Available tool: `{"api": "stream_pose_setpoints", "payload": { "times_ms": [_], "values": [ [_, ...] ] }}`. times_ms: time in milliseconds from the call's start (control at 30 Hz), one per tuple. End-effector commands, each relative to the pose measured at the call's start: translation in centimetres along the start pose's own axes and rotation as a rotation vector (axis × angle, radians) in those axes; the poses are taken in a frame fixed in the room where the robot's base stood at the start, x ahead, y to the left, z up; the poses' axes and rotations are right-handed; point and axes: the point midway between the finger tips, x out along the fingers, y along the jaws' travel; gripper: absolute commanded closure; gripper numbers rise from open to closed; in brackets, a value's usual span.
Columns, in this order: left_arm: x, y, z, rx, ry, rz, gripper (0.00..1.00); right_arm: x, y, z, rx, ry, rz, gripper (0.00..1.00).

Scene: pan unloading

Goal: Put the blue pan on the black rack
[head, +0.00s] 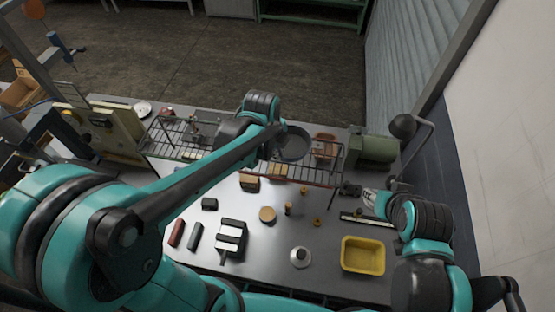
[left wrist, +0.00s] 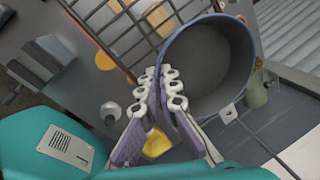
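The blue pan (head: 292,145) is dark inside with a thin blue rim, and it is over the right part of the black wire rack (head: 322,176) in the head view. In the left wrist view the pan (left wrist: 208,62) is large, with rack bars (left wrist: 105,40) beside it. My left gripper (left wrist: 162,78) has its fingers together on the pan's rim. In the head view that gripper is mostly hidden by my arm. Whether the pan touches the rack I cannot tell. My right gripper (head: 370,197) is low at the right, and its fingers are unclear.
A yellow tray (head: 362,255), a white round piece (head: 300,257) and several small parts lie on the grey table in front of the rack. A green machine (head: 372,150) and a bent lamp (head: 403,126) stand right of the rack. The table's middle has some bare patches.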

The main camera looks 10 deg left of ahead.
Motion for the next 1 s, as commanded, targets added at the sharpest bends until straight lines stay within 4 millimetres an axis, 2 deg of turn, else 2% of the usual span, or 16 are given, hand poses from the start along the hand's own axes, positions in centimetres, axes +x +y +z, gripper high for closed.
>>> {"api": "stream_pose_setpoints", "payload": {
  "times_ms": [300, 733, 800, 833, 1000],
  "values": [
    [3.8, 0.8, 0.1, 0.000, 0.000, -0.001, 1.00, 0.5, 0.0, 0.3, 0.000, 0.000, 0.000, 0.60],
    [4.4, 1.1, 0.0, -0.001, 0.000, -0.001, 1.00, 0.8, 0.0, 0.6, 0.000, 0.000, 0.000, 0.60],
    [4.3, 1.0, 0.0, -0.001, 0.000, 0.000, 0.80, 0.7, 0.0, 0.5, 0.000, 0.000, 0.000, 0.60],
    [4.3, 1.0, 0.0, -0.001, 0.000, 0.000, 0.74, 0.7, 0.0, 0.5, 0.000, 0.000, 0.000, 0.60],
    [4.2, 1.0, 0.0, -0.001, 0.000, 0.000, 0.74, 0.7, 0.0, 0.5, 0.000, 0.000, 0.000, 0.60]
  ]
}}
